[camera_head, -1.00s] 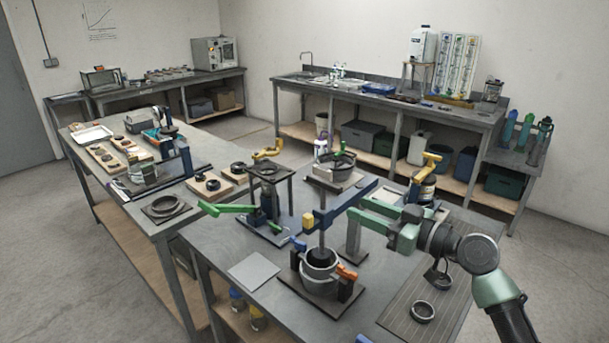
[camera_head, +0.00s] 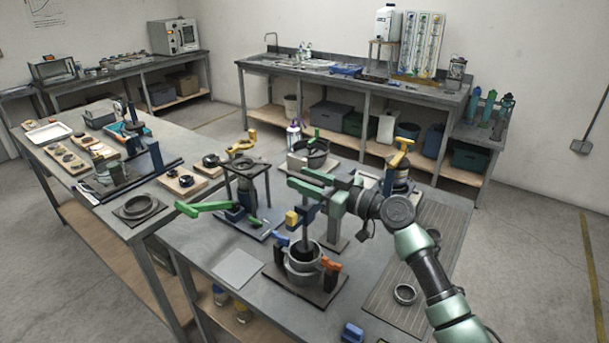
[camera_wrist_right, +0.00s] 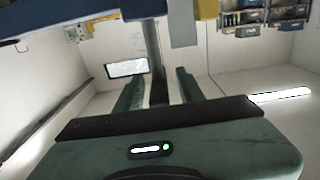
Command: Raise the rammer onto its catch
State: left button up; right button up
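The rammer stand has a dark upright rod (camera_head: 305,222) rising from a round grey mould (camera_head: 303,258) on a dark base plate (camera_head: 308,290). A yellow block (camera_head: 291,218) sits beside the rod's upper part, by a blue bar (camera_head: 308,213). My right gripper (camera_head: 298,180) is at the top of the stand, its arm coming in from the right. In the right wrist view its two green fingers (camera_wrist_right: 158,77) are apart. The dark rod (camera_wrist_right: 153,50) shows between them; contact is not visible. The yellow block (camera_wrist_right: 207,9) shows above right. My left gripper is not in view.
A stand with a green lever (camera_head: 203,208) is left of the rammer. A stand with a yellow handle (camera_head: 400,153) is behind my right arm. A ring (camera_head: 405,293) lies on a ribbed mat at right. A grey plate (camera_head: 237,267) lies on the bench at front left.

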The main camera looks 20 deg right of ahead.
grip_shut()
dwell(1.5)
